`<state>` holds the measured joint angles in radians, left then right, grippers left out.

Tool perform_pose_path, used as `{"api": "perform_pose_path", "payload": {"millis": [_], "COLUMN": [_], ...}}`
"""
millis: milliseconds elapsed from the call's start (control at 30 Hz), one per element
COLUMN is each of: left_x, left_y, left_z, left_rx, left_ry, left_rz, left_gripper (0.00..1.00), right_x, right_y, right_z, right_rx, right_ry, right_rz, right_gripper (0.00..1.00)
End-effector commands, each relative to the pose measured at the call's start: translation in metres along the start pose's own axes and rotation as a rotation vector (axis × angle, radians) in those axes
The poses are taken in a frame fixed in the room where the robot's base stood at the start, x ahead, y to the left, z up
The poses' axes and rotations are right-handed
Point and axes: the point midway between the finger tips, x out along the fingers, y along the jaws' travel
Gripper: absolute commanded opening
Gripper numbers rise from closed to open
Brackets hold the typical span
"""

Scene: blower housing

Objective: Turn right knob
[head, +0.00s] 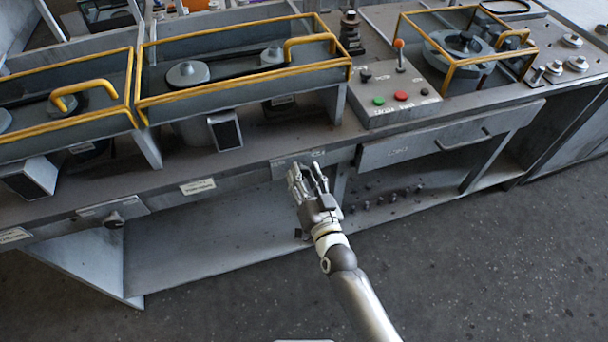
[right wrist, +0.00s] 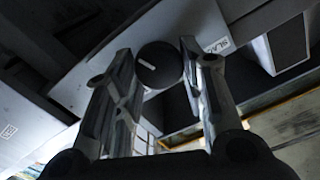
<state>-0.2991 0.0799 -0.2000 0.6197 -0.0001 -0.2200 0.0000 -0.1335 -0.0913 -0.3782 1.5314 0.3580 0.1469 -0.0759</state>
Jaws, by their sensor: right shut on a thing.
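The right knob (right wrist: 158,66) is a round black knob with a white mark line, seen between my fingers in the right wrist view. In the head view it is hidden behind my right gripper (head: 308,178), at the front panel of the bench. My right gripper, also in the right wrist view (right wrist: 160,58), is shut on the knob, one finger on each side. The white line slants slightly. The left knob (head: 113,220) is a black knob on the bench's front panel, well to the left. My left gripper is not in view.
The workbench (head: 240,168) carries yellow-railed trays (head: 240,85). A control box (head: 392,105) with green and red buttons stands above right. A drawer (head: 440,140) is right of my gripper. Small dark parts (head: 385,198) lie on the lower shelf (head: 210,240). The floor in front is clear.

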Motion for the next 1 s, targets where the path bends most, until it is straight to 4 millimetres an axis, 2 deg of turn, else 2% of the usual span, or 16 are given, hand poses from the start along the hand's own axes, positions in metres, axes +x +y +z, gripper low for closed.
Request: {"api": "perform_pose_path", "payload": {"millis": [333, 367, 500, 833, 1000], "left_x": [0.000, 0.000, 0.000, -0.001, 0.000], "left_y": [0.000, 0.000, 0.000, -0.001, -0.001], "left_z": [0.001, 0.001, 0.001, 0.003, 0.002], "left_rx": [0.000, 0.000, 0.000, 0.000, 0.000], "left_ry": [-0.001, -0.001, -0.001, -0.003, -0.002], "left_rz": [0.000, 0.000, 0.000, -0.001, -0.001], "left_gripper": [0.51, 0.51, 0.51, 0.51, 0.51], "right_x": [0.000, 0.000, 0.000, -0.001, -0.014], "right_y": [0.000, 0.000, 0.000, 0.000, 0.001], "right_z": [0.000, 0.000, 0.000, 0.000, 0.001], "right_rx": [0.029, 0.029, 0.028, 0.028, 0.028], "right_ry": [0.000, 0.000, 0.000, 0.000, -0.002], "right_rz": [0.000, 0.000, 0.000, 0.000, 0.001], "right_gripper": [0.14, 0.40, 0.58, 0.59, 0.59]}}
